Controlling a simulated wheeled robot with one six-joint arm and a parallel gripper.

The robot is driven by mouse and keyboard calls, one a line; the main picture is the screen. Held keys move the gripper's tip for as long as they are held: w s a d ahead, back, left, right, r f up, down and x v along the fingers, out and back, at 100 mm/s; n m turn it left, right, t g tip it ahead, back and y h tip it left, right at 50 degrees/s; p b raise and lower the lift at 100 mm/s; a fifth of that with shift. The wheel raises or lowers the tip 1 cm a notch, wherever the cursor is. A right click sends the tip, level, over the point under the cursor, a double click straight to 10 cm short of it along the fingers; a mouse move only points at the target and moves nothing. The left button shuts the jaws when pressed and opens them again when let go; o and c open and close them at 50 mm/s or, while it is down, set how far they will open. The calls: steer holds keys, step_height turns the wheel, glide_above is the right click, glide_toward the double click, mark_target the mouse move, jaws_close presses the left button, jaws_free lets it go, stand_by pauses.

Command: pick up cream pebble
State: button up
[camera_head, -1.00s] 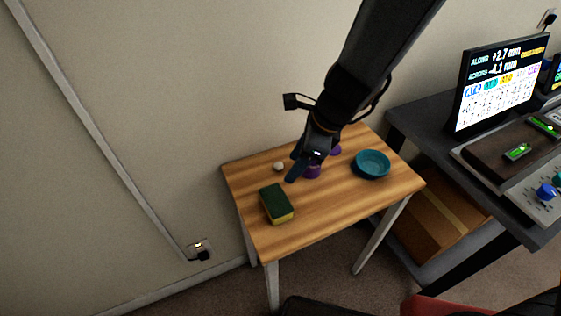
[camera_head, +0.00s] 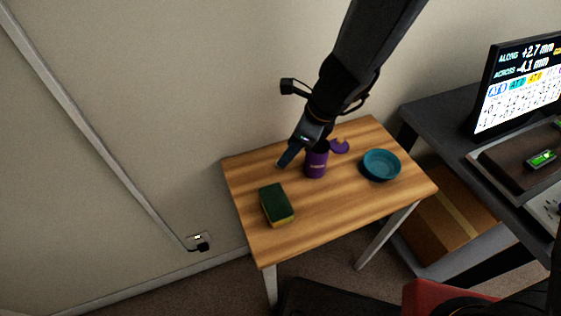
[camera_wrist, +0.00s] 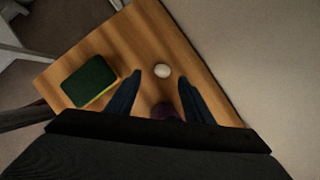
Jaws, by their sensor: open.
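The cream pebble (camera_wrist: 162,71) is a small pale round stone on the wooden table, seen in the wrist view just beyond and between my fingertips. In the head view it is hidden behind my gripper. My gripper (camera_wrist: 158,80) is open and empty, its two dark blue fingers apart on either side of the pebble's line. It also shows in the head view (camera_head: 283,163), above the back left part of the table.
A purple cup (camera_head: 316,163) stands close beside my gripper, with a purple curved piece (camera_head: 339,146) behind it. A green and yellow sponge (camera_head: 277,204) lies at front left. A teal bowl (camera_head: 381,166) is at right. The wooden tabletop (camera_head: 335,210) is clear in front.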

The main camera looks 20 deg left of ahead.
steer(key=x, duration=0.5)
steer(key=shift+w+d+f+b, duration=0.2)
steer(key=shift+w+b, duration=0.1)
steer(key=shift+b, duration=0.1)
steer(key=c, duration=1.1)
